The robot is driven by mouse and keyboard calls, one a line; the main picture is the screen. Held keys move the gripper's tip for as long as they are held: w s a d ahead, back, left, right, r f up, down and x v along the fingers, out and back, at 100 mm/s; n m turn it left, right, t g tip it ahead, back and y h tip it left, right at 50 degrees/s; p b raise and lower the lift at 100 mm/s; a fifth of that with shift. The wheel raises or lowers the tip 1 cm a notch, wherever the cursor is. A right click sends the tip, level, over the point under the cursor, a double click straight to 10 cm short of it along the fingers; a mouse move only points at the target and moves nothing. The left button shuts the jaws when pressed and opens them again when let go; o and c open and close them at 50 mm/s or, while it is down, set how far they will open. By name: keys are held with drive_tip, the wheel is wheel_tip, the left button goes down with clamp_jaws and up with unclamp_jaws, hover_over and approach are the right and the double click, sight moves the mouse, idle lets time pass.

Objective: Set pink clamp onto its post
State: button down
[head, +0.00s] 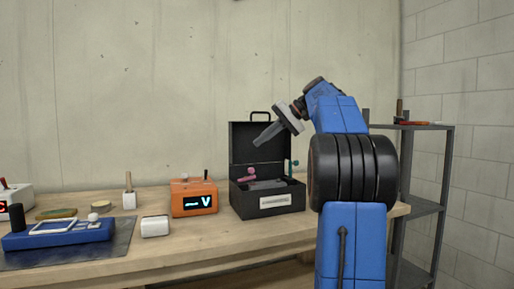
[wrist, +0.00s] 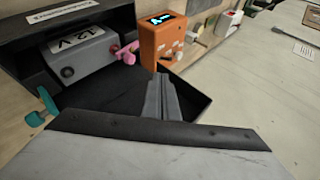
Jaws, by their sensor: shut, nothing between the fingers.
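The pink clamp (head: 249,174) sits at the left side of the open black case (head: 267,203). In the wrist view the pink clamp (wrist: 127,53) is at the end of a grey block marked like "12V" (wrist: 84,58), near the case wall. I cannot tell whether it touches a post; no post shows clearly. A teal clamp (head: 294,164) is on the case's right side, and it also shows in the wrist view (wrist: 43,107). My gripper (head: 262,139) is shut and empty above the case; its fingers (wrist: 161,97) show over the case in the wrist view.
An orange meter (head: 194,197) stands left of the case. A white block (head: 155,226), a blue device (head: 60,235) on a dark mat and small items lie farther left on the wooden bench (head: 200,232). The raised case lid (head: 245,140) stands behind. A shelf (head: 425,127) is at right.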

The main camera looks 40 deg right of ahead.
drive_tip(key=v, duration=0.6)
drive_tip(key=shift+d, duration=0.25)
drive_tip(key=shift+s+f, duration=0.1)
drive_tip(key=s+a+f+g+h, duration=0.1)
drive_tip(key=s+a+f, duration=0.2)
drive_tip(key=a+f, duration=0.35)
drive_tip(key=s+a+f+n+g+h, duration=0.15)
drive_tip(key=a+f, duration=0.25)
drive_tip(key=a, duration=0.5)
drive_tip(key=s+a+f, duration=0.3)
drive_tip(key=a+f, duration=0.3)
drive_tip(key=a, duration=0.1)
drive_tip(key=s+a+f+n+h, duration=0.2)
drive_tip(key=s+a+f, duration=0.2)
drive_tip(key=s+f, duration=0.6)
drive_tip(key=s+a+f+n+h, duration=0.2)
drive_tip(key=s+a+f, duration=0.3)
drive_tip(key=s+f, duration=0.6)
wheel_tip(320, 180, down, 7)
drive_tip(key=shift+s+f+n, duration=0.15)
drive_tip(key=shift+s+n, duration=0.15)
drive_tip(key=shift+n, duration=0.25)
